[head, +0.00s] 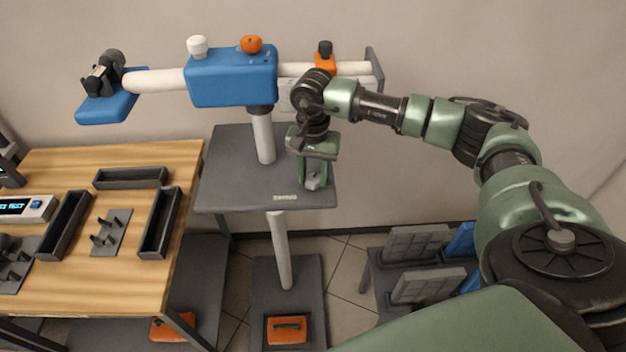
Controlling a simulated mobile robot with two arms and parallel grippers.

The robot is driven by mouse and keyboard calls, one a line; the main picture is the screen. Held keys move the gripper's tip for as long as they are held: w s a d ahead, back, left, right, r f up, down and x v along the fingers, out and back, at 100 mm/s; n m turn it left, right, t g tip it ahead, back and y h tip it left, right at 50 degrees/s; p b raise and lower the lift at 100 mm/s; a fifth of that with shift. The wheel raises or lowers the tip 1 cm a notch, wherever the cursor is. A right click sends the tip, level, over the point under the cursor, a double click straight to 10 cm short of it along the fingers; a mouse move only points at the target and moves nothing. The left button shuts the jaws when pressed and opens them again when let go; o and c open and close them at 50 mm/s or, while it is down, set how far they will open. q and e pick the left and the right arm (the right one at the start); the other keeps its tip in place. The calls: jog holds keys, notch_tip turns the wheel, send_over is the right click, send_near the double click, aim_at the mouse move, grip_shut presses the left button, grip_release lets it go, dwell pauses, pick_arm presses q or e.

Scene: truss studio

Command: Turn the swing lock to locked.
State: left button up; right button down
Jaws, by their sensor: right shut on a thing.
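My right gripper (314,180) points down at the front right of the grey platform (232,180). Its green fingers are shut on a small light-grey piece, which I take to be the swing lock (313,184). The fingers and wrist hide part of this piece, and its locked or unlocked position cannot be read. A small pale label (285,197), too small to read surely, is on the platform's front edge just left of the gripper. My left gripper is not in view.
Above the platform, a blue housing (230,80) on a post carries a white horizontal tube, with white and orange knobs on top. A wooden table (150,155) with dark trays stands left. Grey panels (415,245) stand low at right.

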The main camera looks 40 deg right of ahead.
jog(key=m+b, duration=0.2)
jog(key=m, duration=0.1)
jog(key=shift+m, duration=0.4)
jog(key=m+b, duration=0.1)
jog(key=m, duration=0.1)
jog(key=shift+m, duration=0.4)
jog(key=m+b, duration=0.1)
jog(key=m, duration=0.2)
jog(key=shift+b, duration=0.35)
jog(key=shift+r+m+b, duration=0.1)
jog(key=shift+m+b, duration=0.25)
jog(key=shift+m, duration=1.15)
jog(key=shift+w, duration=0.1)
jog(key=c, duration=0.9)
grip_release()
jog(key=shift+c, duration=0.2)
